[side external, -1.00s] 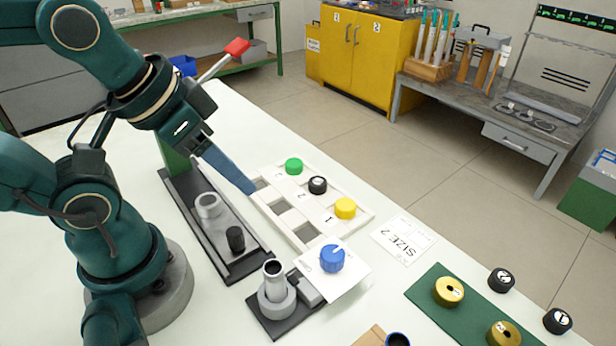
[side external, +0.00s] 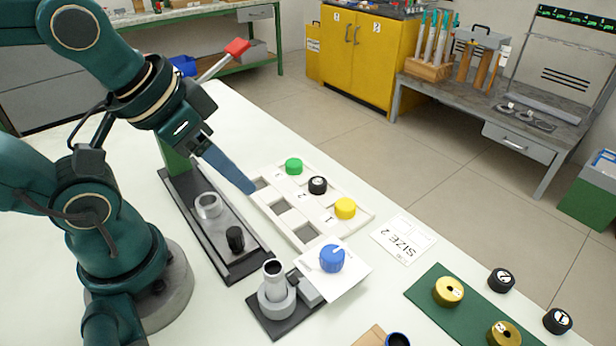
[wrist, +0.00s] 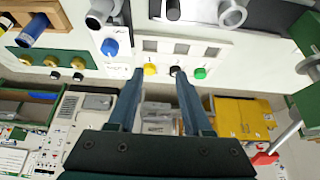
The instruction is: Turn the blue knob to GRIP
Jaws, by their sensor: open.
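The blue knob (side external: 332,259) sits on a white plate (side external: 352,283) beside a grey clamp with an upright tube (side external: 274,274). A pale pointer mark shows on the knob's far side; the lettering on the plate is too small to read. The knob also shows in the wrist view (wrist: 110,47), left of my fingers. My gripper (side external: 250,187) is up and to the left of the knob, near the left end of the white rack, well apart from the knob. In the wrist view my gripper (wrist: 160,76) has its two blue fingers spread with nothing between them.
The white rack (side external: 298,238) holds green (side external: 293,166), black (side external: 317,185) and yellow (side external: 345,208) caps. A press with a red-tipped lever (side external: 236,47) stands behind my gripper. A SIZE 2 card (side external: 404,240) and a green mat (side external: 425,286) with brass pieces lie to the right.

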